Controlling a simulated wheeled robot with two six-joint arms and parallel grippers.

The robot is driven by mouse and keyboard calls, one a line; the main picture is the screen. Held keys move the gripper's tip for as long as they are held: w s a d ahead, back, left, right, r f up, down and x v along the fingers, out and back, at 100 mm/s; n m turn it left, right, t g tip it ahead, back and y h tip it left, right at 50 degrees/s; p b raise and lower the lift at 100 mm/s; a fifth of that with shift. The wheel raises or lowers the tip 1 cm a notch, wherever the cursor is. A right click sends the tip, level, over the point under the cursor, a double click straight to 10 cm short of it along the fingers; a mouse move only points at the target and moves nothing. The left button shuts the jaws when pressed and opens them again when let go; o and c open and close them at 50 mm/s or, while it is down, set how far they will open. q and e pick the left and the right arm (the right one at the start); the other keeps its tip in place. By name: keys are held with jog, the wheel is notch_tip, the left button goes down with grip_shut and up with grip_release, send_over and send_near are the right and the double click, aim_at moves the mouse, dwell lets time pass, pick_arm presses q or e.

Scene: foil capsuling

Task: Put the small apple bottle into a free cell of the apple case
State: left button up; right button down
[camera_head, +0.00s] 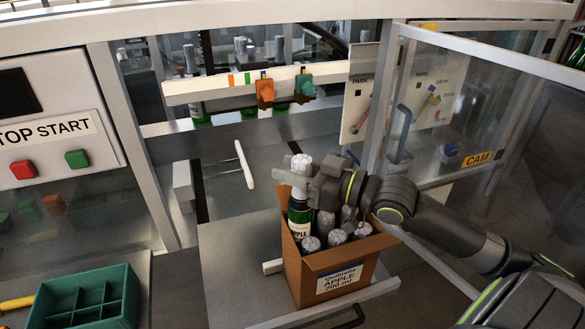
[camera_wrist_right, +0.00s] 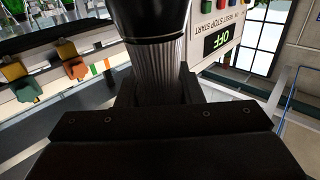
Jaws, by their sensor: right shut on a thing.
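The apple case (camera_head: 334,280) is a brown cardboard box labelled apple, 200 ml, on a pale board in the head view. Several foil-topped bottles (camera_head: 336,237) stand inside it. The small apple bottle (camera_head: 299,213) is dark green with a white label and a silver foil top. My right gripper (camera_head: 301,172) is shut on its foil neck and holds it upright at the left back part of the case. In the right wrist view the ribbed foil neck (camera_wrist_right: 160,65) sits between my fingers. My left gripper is not in view.
A glass door frame (camera_head: 480,55) stands open at the right, near my right arm. A green divided tray (camera_head: 85,300) is at the lower left. A rail with orange (camera_head: 265,92) and green clamps is behind.

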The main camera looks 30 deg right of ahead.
jog(key=shift+f+b, duration=1.15)
jog(key=shift+f, duration=0.1)
jog(key=c, duration=0.9)
grip_release()
jog(key=p+v, duration=1.1)
jog(key=v, duration=0.5)
jog(key=shift+d+f, duration=0.1)
jog(key=shift+s+d, duration=0.35)
jog(key=shift+s, duration=0.25)
